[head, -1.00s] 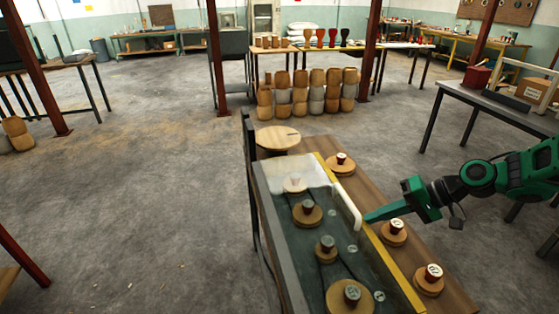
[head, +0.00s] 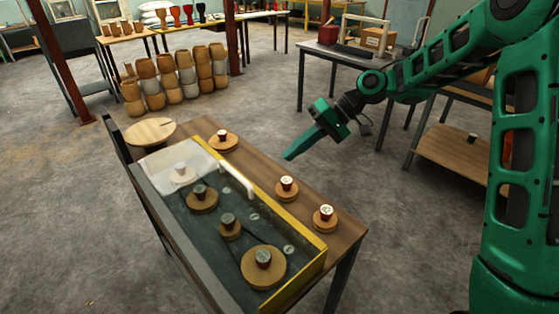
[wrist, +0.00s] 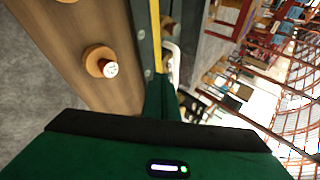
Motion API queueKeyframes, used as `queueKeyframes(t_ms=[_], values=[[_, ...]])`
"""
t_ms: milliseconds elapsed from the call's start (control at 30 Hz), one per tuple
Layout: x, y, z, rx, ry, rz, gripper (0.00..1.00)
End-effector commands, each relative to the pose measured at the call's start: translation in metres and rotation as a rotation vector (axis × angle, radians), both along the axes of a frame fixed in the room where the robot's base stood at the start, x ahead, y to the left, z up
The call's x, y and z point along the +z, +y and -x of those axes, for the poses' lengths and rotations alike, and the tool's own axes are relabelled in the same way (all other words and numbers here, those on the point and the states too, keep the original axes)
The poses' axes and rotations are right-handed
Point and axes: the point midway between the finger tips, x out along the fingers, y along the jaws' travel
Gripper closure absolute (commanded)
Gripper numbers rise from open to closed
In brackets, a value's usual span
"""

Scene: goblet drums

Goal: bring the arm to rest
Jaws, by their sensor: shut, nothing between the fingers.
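My green gripper (head: 289,155) is in the air at the right of the wooden bench (head: 315,195) in the head view. Its fingers point down and left, and it is shut and empty. The arm behind it is bent, reaching in from the right. In the wrist view the green fingers (wrist: 161,97) show together at the middle, with the bench (wrist: 118,85) to the left.
A clear-lidded box (head: 310,268) with a white handle (head: 237,181) and yellow edge holds several wooden discs. Loose discs (head: 287,188) with dark red knobs stand on the bench beside it. Stacked wooden drum shells (head: 183,82) stand behind. Grey floor is open to the left.

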Motion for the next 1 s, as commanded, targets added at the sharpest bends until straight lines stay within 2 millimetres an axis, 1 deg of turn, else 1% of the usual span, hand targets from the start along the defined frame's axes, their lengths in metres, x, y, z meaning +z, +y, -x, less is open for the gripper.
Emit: queueKeyframes(t_ms=[167, 267, 367, 533, 667, 700, 767, 800, 867, 900, 967, 1000], values=[[0.005, -0.012, -0.002, -0.008, -0.005, 0.015, 1.0], [0.006, -0.029, 0.001, -0.039, -0.017, 0.068, 1.0], [0.006, -0.059, 0.007, -0.095, -0.034, 0.16, 1.0], [0.009, -0.128, 0.03, -0.221, -0.047, 0.345, 1.0], [0.013, -0.182, 0.059, -0.321, -0.038, 0.473, 1.0], [0.014, -0.197, 0.07, -0.353, -0.033, 0.508, 1.0], [0.017, -0.221, 0.088, -0.402, -0.02, 0.559, 1.0], [0.018, -0.236, 0.1, -0.435, -0.011, 0.593, 1.0], [0.02, -0.258, 0.121, -0.483, 0.006, 0.637, 1.0], [0.022, -0.271, 0.136, -0.514, 0.019, 0.666, 1.0], [0.023, -0.29, 0.16, -0.565, 0.04, 0.705, 1.0], [0.024, -0.301, 0.176, -0.596, 0.055, 0.728, 1.0]])
